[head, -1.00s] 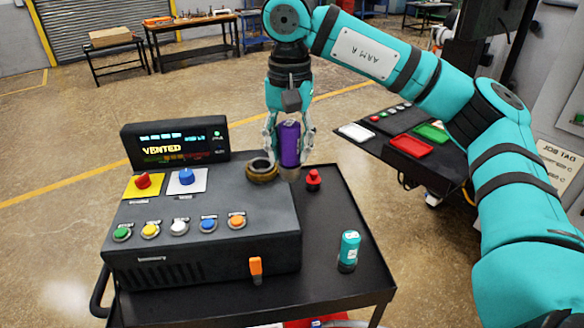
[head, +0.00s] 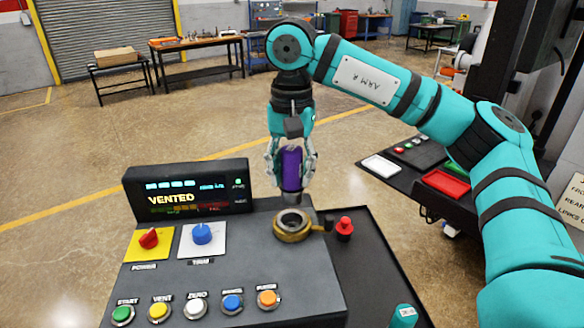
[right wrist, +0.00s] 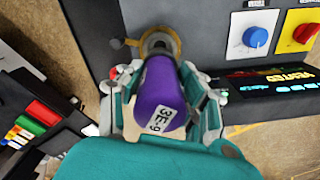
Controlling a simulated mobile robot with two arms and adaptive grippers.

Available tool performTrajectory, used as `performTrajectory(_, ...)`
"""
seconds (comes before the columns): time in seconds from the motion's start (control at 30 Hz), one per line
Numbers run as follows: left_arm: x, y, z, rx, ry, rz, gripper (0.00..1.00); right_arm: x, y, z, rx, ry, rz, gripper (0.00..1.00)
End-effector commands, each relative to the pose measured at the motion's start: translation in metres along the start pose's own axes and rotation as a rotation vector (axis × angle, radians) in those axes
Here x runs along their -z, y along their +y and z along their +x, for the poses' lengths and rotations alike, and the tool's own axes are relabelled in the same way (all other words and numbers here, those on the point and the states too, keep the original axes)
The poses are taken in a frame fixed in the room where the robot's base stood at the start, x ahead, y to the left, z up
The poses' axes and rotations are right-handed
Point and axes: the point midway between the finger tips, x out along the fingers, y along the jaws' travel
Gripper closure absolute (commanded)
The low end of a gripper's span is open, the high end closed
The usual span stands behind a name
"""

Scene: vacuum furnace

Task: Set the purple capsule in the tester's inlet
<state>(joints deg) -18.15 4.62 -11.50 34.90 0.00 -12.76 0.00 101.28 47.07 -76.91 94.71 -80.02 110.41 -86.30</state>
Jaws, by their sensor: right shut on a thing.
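The purple capsule (head: 291,165) is upright in my right gripper (head: 291,180), which is shut on its sides. In the right wrist view the capsule (right wrist: 160,92) shows a white label with dark characters. The tester (head: 225,275) is a dark box with a screen reading VENTED. Its inlet is a brass ring (head: 293,228) on the top, at the right. In the head view the capsule's grey lower end is just above the ring in the picture, apart from it. In the right wrist view the ring (right wrist: 158,38) shows beyond the capsule's far end. My left gripper is not in view.
A red knob-like piece (head: 344,229) stands right of the inlet. A teal capsule (head: 404,315) is at the bottom edge. The tester top bears a red knob (head: 149,238), a blue knob (head: 202,233) and several buttons. A red tray (head: 446,184) lies on a side surface.

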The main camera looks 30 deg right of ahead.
Motion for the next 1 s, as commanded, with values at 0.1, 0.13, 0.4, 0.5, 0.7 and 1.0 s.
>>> performTrajectory(0.1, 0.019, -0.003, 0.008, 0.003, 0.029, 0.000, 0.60, 0.000, 0.000, 0.009, 0.002, 0.001, 0.000, 1.00)
performTrajectory(0.13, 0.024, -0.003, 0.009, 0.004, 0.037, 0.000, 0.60, 0.000, 0.000, 0.011, 0.002, 0.001, 0.000, 1.00)
performTrajectory(0.4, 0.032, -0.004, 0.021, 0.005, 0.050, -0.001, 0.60, 0.000, 0.000, 0.027, 0.002, 0.001, 0.000, 1.00)
performTrajectory(0.5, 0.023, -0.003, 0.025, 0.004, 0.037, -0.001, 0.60, 0.000, 0.000, 0.033, 0.001, 0.000, 0.000, 1.00)
performTrajectory(0.7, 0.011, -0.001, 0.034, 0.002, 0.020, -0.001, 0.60, 0.000, 0.000, 0.045, 0.003, 0.001, 0.000, 1.00)
performTrajectory(1.0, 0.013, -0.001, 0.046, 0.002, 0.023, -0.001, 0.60, 0.000, 0.001, 0.063, 0.002, 0.000, 0.001, 1.00)
